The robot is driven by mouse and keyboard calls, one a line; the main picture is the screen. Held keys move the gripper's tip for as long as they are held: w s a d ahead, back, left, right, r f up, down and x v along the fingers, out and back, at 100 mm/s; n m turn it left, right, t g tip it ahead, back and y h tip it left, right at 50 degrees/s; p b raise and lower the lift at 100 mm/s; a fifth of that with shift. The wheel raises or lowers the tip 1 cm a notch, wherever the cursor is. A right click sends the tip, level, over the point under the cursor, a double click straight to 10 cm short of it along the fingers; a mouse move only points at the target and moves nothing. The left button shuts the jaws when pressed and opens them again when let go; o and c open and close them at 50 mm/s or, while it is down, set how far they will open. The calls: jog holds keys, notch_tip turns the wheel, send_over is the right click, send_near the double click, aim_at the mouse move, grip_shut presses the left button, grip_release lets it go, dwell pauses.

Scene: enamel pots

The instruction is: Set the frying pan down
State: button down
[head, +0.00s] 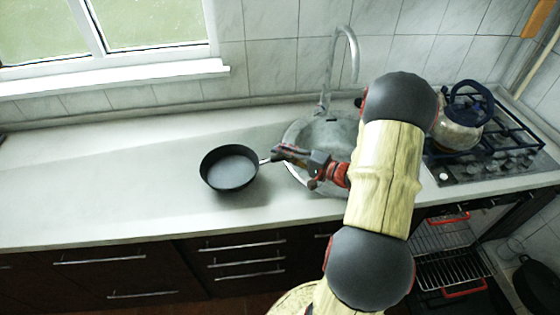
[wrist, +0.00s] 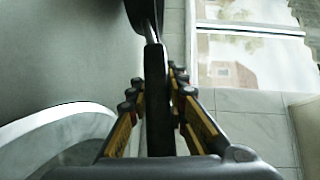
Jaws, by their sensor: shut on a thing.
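The black frying pan (head: 229,169) shows in the head view over the pale countertop (head: 90,190), left of the sink, with its opening facing up. A shadow lies on the counter just below and right of it; I cannot tell whether its base touches the counter. My gripper (head: 277,155) is at the right of the pan, shut on its handle. In the wrist view the dark handle (wrist: 157,95) runs between the fingers of my gripper (wrist: 158,95), and only a piece of the pan (wrist: 143,12) shows at the top edge.
A round metal sink (head: 296,135) with a tall faucet (head: 328,75) lies under and behind my arm. A kettle (head: 460,128) stands on the gas hob (head: 500,160) at the right. The counter left of the pan is clear. A window (head: 150,20) is behind.

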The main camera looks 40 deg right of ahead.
jog(key=shift+w+f+b, duration=0.15)
jog(key=shift+f+b, duration=0.5)
jog(key=shift+f, duration=0.3)
jog(key=shift+w+f+b, duration=0.15)
jog(key=shift+f+b, duration=0.5)
jog(key=shift+f, duration=0.3)
jog(key=c, duration=1.8)
grip_release()
jog(key=shift+o, duration=0.6)
jog(key=p+v, duration=0.4)
jog(key=v, duration=0.8)
jog(key=shift+d, duration=0.1)
